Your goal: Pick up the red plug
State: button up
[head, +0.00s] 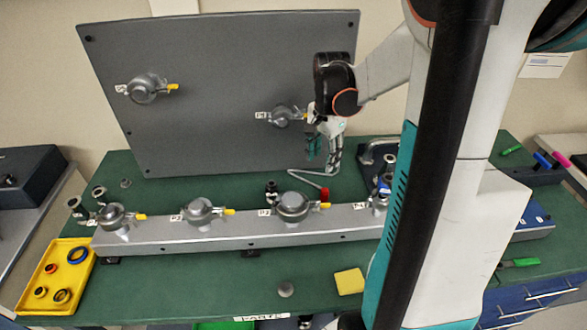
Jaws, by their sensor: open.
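A small red piece (324,194) shows behind the rail, just above the yellow handle of the third valve. It meets the end of a bent grey rod (308,172), and I cannot tell whether it is a plug or the rod's grip. A small red-orange ring-like piece (51,268) lies in the yellow tray (84,291). My gripper (322,160) is open, in front of the grey panel's lower right part and above and behind the red piece, apart from it. Its fingertips are small here, and nothing shows held between them.
A grey rail (240,232) with several valves runs across the green bench (200,285). The upright grey panel (215,75) carries two valves. A yellow block (349,281) and a grey knob (286,289) lie in front. My arm hides the bench's right part.

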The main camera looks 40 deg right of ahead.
jog(key=d+f, duration=0.2)
jog(key=b, duration=0.2)
send_over(325, 191)
jog(key=d, duration=0.1)
jog(key=shift+m, duration=0.4)
jog(key=f, duration=0.6)
jog(key=shift+w+d+f, duration=0.15)
jog(key=shift+w+f, duration=0.2)
jog(key=shift+s+a+f+b, duration=0.15)
jog(key=shift+f+b, duration=0.6)
jog(key=shift+f, duration=0.8)
jog(key=shift+a+f+b, duration=0.2)
jog(key=shift+f+b, duration=0.5)
jog(key=shift+f, duration=0.85)
grip_shut()
